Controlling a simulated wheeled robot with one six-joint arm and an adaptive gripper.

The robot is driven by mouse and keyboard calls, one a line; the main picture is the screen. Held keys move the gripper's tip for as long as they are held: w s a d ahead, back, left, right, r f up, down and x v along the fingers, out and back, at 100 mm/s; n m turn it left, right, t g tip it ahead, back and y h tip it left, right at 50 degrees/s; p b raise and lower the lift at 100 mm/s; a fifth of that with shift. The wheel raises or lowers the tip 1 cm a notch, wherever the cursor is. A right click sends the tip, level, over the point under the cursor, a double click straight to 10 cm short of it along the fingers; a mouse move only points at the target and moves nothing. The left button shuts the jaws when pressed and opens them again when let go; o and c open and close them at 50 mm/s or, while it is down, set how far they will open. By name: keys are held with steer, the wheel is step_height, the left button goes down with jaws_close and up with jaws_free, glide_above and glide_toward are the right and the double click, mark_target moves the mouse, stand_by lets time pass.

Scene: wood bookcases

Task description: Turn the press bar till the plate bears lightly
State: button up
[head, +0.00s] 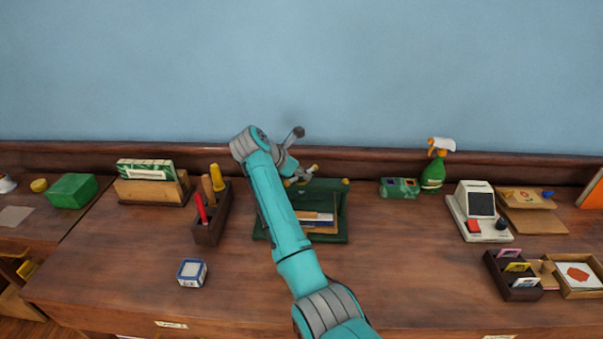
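The green press (340,233) stands on the wooden top, partly covered by my arm. Books or papers lie in it, and a wooden board shows at its edge. A short brass-coloured piece (313,169) shows above the press, right of my wrist. A dark rod with a round knob (298,132) sticks up behind my wrist and looks like one end of the press bar. My arm reaches over the left part of the press. My gripper is mostly hidden by my wrist, so its fingers and any contact with the bar cannot be made out. The plate's contact is not clear.
A dark holder (209,226) with upright tools stands close left of the press. A small blue-and-white box (191,273) lies in front of it. A green patterned box (399,188) and a spray bottle (434,172) stand right. The front middle-right top is clear.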

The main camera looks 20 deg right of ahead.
jaws_close()
steer(key=shift+m+g, duration=0.5)
steer(key=shift+m, duration=0.1)
steer(key=shift+m+g+h, duration=0.5)
steer(key=shift+m+g, duration=0.5)
steer(key=shift+m, duration=0.3)
steer(key=o, duration=0.9)
jaws_free()
steer(key=shift+c, duration=0.2)
steer(key=shift+a, duration=0.1)
steer(key=v, duration=1.2)
